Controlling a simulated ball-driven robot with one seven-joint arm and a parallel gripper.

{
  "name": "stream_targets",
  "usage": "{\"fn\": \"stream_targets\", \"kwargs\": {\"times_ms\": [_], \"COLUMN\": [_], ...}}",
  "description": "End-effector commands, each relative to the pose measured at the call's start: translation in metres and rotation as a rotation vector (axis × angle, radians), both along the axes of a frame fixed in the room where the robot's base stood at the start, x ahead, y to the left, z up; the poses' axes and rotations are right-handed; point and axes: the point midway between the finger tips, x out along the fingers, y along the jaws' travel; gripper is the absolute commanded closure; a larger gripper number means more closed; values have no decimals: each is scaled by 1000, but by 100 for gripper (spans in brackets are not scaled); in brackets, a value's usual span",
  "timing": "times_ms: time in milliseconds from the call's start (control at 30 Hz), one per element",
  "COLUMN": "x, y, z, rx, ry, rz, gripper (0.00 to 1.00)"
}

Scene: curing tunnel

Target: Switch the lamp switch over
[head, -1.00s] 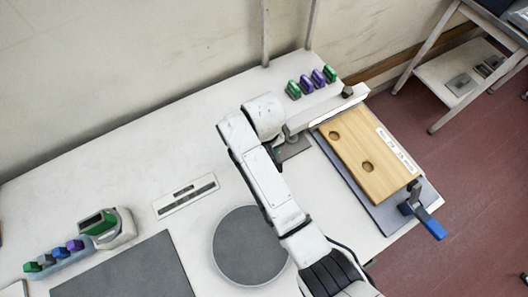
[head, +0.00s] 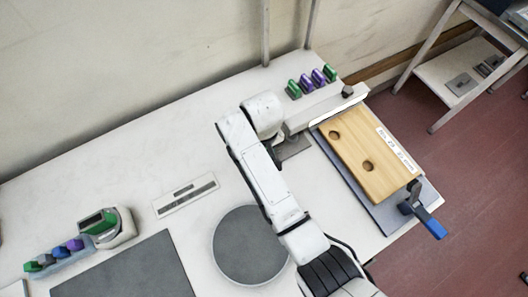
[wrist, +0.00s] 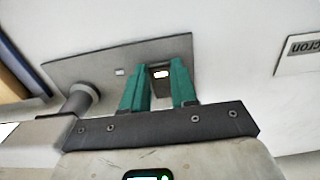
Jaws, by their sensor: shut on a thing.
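The lamp switch (wrist: 160,73) shows in the wrist view as a small piece with a pale bright face, set in a grey base plate (wrist: 75,65). My gripper (wrist: 159,66) has two green fingers, one on each side of the switch, and is shut on it. The fingers hide part of the switch, so I cannot tell which way it is set. In the head view the base plate (head: 294,148) shows partly behind my arm, and my fingers are hidden. The long pale lamp (head: 325,107) above the plate has a bright white lower edge.
A wooden board (head: 365,150) with two holes lies right of the lamp, beside a blue-handled clamp (head: 428,220). Green and purple pieces (head: 312,80) stand behind the lamp. A grey disc (head: 240,255) and a slotted plate (head: 186,194) lie left of my arm.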

Motion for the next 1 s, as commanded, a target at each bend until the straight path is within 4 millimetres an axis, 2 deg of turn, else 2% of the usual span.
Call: {"fn": "stream_targets", "kwargs": {"times_ms": [400,800,833,1000], "x": [7,7,7,7], "y": [5,5,5,5], "z": [3,5,5,4], "rx": [-120,-133,-133,-133], "ry": [178,196,196,197], "rz": [1,0,0,0], "gripper": [100,100,70,54]}}
